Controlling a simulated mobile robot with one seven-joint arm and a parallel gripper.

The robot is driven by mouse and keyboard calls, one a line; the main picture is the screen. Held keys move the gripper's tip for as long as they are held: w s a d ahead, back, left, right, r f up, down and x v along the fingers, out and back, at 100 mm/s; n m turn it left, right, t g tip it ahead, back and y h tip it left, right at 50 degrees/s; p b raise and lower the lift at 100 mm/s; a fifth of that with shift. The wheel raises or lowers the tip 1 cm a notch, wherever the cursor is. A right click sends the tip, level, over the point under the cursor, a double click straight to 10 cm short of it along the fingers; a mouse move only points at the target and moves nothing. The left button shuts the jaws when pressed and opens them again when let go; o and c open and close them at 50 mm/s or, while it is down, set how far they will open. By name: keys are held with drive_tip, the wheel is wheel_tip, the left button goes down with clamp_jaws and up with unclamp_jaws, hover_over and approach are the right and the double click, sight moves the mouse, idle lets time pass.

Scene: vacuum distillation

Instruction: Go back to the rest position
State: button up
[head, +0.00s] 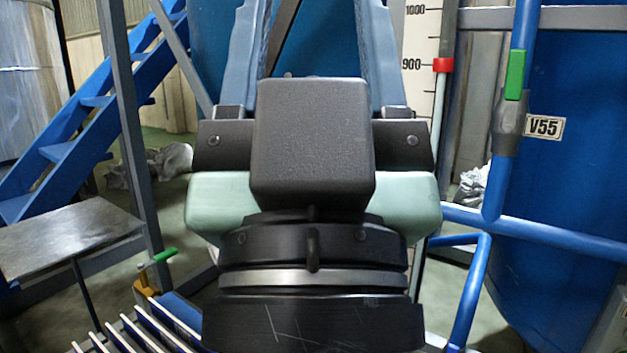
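My gripper (312,15) fills the middle of the head view, seen from behind its dark body and mint-green housing. Its two light-blue fingers point up and stand wide apart. Their tips reach the top edge of the picture and may be cut off. I see nothing held between the visible parts of the fingers. A dark diagonal bar and a blue surface show through the gap, behind it.
A blue tank (575,200) labelled V55 (544,128) and blue pipes (475,290) are at right, with a green-handled valve (515,75). Blue stairs (85,110), a grey post (125,130) and a metal plate (70,235) are at left. Some floor shows between them.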

wheel_tip(320, 180, up, 26)
drive_tip(key=p, duration=2.4)
drive_tip(key=shift+r, duration=0.25)
drive_tip(key=shift+f, duration=0.1)
